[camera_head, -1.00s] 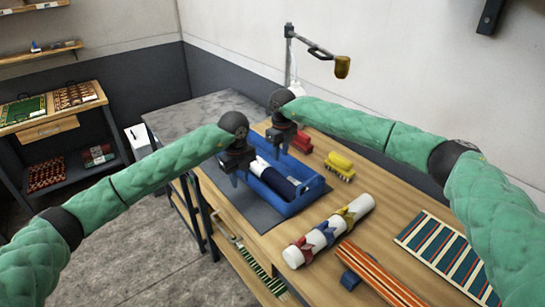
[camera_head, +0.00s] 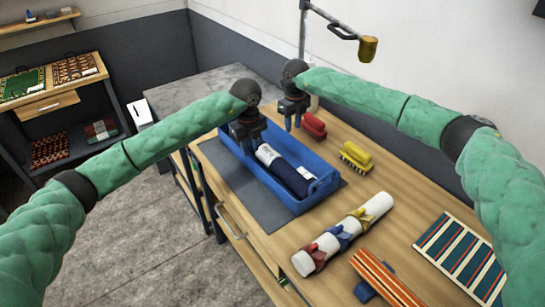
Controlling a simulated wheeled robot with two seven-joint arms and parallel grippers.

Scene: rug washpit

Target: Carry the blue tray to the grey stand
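The blue tray (camera_head: 300,206) sits on a dark grey mat (camera_head: 268,215) on the wooden workbench. A navy roll (camera_head: 290,177) with a white label lies in it. My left gripper (camera_head: 248,150) points down at the tray's far left part, by the near long wall. My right gripper (camera_head: 292,125) points down by the opposite long wall, close to the red brush. Whether the fingers grip the walls is too small to tell. A grey-topped table (camera_head: 200,92) stands beyond the bench at the back left; it seems to be the grey stand.
A red brush (camera_head: 313,125) and a yellow brush (camera_head: 356,157) lie behind the tray. A white roll with coloured ties (camera_head: 340,235) and striped rugs (camera_head: 462,258) lie to the right. A lamp-like arm (camera_head: 345,35) rises behind. A shelf (camera_head: 50,110) stands left. Floor is clear at lower left.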

